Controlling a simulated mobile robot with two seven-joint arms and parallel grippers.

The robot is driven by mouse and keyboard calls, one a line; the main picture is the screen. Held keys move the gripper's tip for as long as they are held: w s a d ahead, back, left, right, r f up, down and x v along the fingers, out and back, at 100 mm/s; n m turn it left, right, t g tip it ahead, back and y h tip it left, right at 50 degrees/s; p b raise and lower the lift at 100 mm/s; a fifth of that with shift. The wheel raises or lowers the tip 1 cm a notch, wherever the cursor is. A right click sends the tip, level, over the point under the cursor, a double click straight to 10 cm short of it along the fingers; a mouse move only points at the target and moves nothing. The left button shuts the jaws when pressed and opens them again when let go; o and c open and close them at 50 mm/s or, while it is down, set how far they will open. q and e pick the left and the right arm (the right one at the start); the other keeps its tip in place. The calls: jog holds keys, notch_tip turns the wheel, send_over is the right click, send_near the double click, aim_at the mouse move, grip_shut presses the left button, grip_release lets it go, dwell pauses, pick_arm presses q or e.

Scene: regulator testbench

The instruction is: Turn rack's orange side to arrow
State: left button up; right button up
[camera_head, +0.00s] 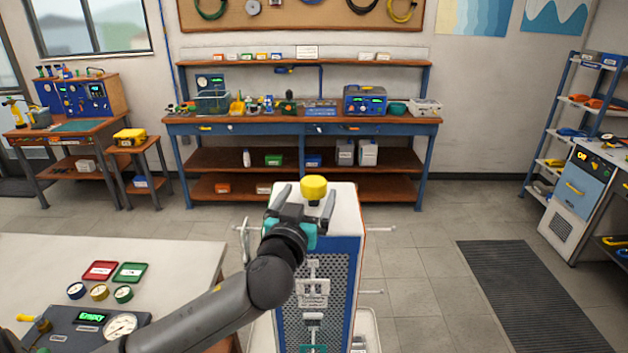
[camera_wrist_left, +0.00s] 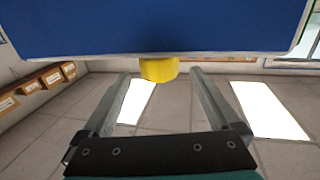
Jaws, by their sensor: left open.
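The rack (camera_head: 345,200) stands on the floor in the middle of the head view, with a white top, a blue frame and a grey perforated panel (camera_head: 333,285). A thin orange edge (camera_head: 362,255) shows on its right. A yellow knob (camera_head: 314,187) sits on its top. My left gripper (camera_head: 304,203) is open at the top of the rack, its fingers on either side of the knob in the picture. In the left wrist view the knob (camera_wrist_left: 159,69) shows beyond and between the fingertips, below a blue panel (camera_wrist_left: 150,28). I see no arrow. My right gripper is out of view.
A pale table (camera_head: 170,258) with gauges and coloured trays is at the left. A workbench (camera_head: 300,126) stands along the back wall. Thin rods (camera_head: 380,229) stick out from the rack's sides. A dark mat (camera_head: 530,295) and open floor lie to the right.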

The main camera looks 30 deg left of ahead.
pick_arm(q)
jog(key=shift+p+x, duration=0.35)
jog(key=shift+x, duration=2)
jog(key=shift+c, duration=0.4)
grip_shut()
